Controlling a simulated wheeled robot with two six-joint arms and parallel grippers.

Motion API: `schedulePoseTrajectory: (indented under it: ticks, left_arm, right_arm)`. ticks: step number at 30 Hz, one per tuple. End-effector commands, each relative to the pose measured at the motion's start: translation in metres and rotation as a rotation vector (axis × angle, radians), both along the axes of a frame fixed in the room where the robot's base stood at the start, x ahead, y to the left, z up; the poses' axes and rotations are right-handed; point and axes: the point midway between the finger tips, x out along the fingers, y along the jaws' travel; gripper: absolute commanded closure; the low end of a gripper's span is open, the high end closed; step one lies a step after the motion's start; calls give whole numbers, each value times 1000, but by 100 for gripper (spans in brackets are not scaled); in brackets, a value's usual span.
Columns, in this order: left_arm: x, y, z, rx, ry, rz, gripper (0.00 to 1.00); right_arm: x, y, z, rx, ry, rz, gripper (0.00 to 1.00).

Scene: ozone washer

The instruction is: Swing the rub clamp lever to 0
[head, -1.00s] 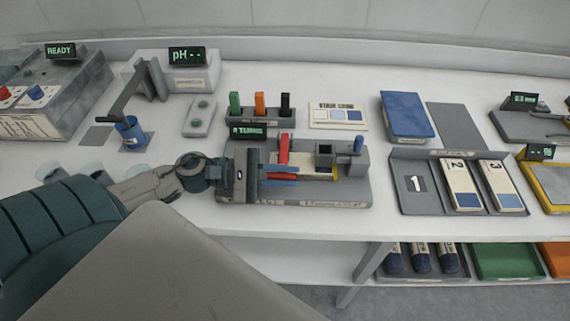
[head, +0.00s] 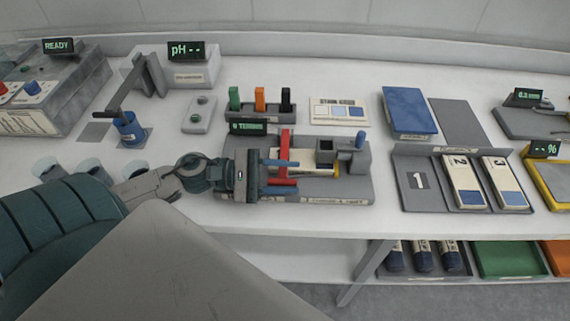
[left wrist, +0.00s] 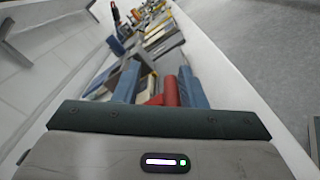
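The rub clamp lever (head: 284,146) is a red bar standing on the grey rub tester (head: 345,187) in the middle of the bench. A red crosspiece shows at its near end. My left gripper (head: 279,177) reaches in from the left with its blue fingers spread, one on the far side and one on the near side of the lever's near part. In the left wrist view, red (left wrist: 170,92) shows between the two fingers, close to the right one, with a gap to the left one. Whether a finger touches it, I cannot tell. My right gripper is not in view.
The tester's small display (head: 248,128) stands behind the gripper. A rack with green, orange and black holders (head: 260,101) is farther back. A tray with numbered cards (head: 424,199) lies to the right, and a blue cup (head: 128,129) stands to the left.

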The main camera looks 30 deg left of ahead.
Motion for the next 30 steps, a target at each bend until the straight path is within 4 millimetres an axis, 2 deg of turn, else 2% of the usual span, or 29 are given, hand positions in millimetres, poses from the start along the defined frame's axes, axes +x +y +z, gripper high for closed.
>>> schedulePoseTrajectory:
  ticks: [12, 17, 20, 30]
  left_arm:
    - [0, 0, 4, 0, -2, -2, 64]
    - [-1, 0, 19, 4, -2, -4, 64]
    - [-1, 0, 36, 5, -2, -4, 64]
    - [-69, -41, 41, -2, 3, -3, 64]
  right_arm:
    - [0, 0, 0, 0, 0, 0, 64]
    - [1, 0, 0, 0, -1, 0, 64]
    - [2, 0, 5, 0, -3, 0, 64]
    - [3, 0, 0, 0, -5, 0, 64]
